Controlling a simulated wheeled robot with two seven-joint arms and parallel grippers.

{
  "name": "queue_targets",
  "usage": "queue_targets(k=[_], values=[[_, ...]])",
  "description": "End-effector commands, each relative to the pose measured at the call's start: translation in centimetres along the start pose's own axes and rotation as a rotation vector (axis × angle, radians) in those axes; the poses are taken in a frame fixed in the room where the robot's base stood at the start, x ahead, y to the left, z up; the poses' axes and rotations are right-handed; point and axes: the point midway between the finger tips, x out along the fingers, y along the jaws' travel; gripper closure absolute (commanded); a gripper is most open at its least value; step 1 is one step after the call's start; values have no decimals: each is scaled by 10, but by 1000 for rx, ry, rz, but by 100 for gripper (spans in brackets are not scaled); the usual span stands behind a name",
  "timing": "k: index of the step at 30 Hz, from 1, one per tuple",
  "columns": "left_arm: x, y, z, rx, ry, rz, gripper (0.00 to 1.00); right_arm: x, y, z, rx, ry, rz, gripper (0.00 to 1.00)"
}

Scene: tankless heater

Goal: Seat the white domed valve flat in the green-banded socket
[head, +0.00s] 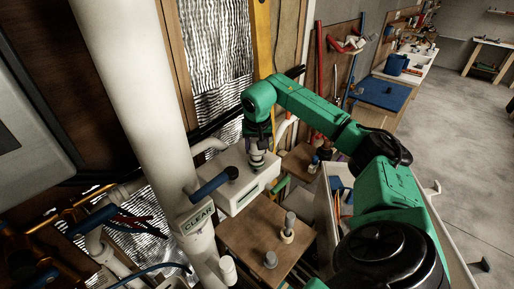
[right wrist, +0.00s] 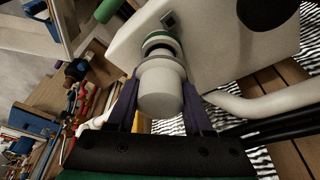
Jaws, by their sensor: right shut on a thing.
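The white domed valve (right wrist: 160,90) is between the two purple fingers of my right gripper (right wrist: 160,112) in the right wrist view, and the gripper is shut on it. In the head view my right gripper (head: 257,148) points down over the top of a white box. The green-banded socket (right wrist: 161,40) is on the white box, directly in line with the valve's far end. A pale ring shows between the valve and the green band. I cannot tell whether the valve sits flat in the socket or stands slightly off it. My left gripper is not in view.
The white box (head: 238,195) stands beside a large white pipe (head: 150,105). A blue-handled part (head: 212,184) is near the box's left side. A brown wooden table (head: 248,238) in front holds small grey cylinders (head: 270,259). An open drawer with tools is to the right.

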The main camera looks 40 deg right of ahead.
Motion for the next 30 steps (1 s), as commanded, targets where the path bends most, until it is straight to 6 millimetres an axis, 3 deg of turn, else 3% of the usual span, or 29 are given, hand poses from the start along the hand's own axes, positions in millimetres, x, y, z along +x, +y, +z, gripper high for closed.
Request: queue_targets(k=[18,30], values=[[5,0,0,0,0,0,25,8,0,2,0,-1,1,100],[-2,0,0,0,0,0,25,-3,0,-1,0,0,1,100]])
